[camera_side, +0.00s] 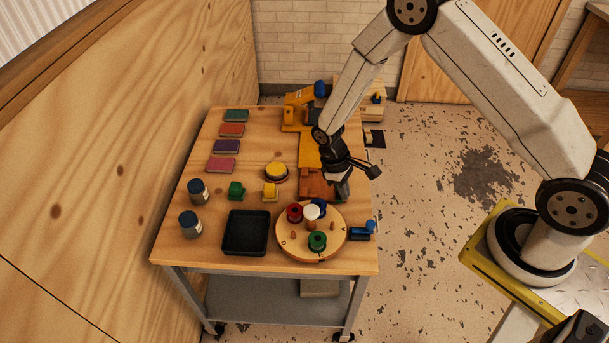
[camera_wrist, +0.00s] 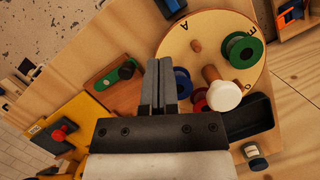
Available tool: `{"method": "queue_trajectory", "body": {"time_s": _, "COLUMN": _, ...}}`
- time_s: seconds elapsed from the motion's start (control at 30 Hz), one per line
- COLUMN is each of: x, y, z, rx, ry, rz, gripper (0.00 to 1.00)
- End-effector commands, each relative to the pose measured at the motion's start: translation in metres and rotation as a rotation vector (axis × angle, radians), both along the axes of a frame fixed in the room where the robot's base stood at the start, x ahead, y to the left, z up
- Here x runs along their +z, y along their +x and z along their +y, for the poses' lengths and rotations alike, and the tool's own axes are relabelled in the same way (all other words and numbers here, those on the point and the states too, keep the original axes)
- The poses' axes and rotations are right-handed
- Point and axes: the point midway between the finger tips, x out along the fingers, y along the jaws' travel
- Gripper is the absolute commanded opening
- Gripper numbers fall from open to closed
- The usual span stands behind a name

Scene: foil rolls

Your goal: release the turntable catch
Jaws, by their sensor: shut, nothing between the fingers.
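The turntable (camera_side: 285,242) is a round wooden disc near the table's front right; it also shows in the wrist view (camera_wrist: 205,35), with letters on its rim. It carries a red spool (camera_side: 294,213), a blue spool (camera_wrist: 182,82), a green spool (camera_side: 317,241) and a white-topped post (camera_side: 312,212). A small blue lever on a dark base (camera_side: 363,231) sits beside the disc's right edge and may be the catch. My gripper (camera_side: 343,188) is shut and empty, behind the disc and apart from the lever. In the wrist view, its fingers (camera_wrist: 160,65) partly cover the brown board.
A black tray (camera_side: 246,233) stands left of the disc. A green strip with a black knob (camera_wrist: 115,76) lies beside my fingers. A yellow plate (camera_side: 310,150) lies behind. Two jars (camera_side: 190,224) and several coloured blocks are at left. The table's right edge is close.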

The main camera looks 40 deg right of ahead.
Motion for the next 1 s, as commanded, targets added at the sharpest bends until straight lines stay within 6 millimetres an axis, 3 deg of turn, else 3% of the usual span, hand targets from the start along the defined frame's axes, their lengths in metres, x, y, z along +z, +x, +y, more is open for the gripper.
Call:
{"method": "queue_trajectory", "body": {"time_s": 0.3, "x": 0.035, "y": 0.011, "z": 0.004, "rx": 0.001, "ry": 0.001, "rz": -0.001, "gripper": 0.0}}
{"method": "queue_trajectory", "body": {"time_s": 1.0, "x": 0.049, "y": 0.011, "z": 0.004, "rx": -0.009, "ry": 0.003, "rz": -0.019, "gripper": 0.0}}
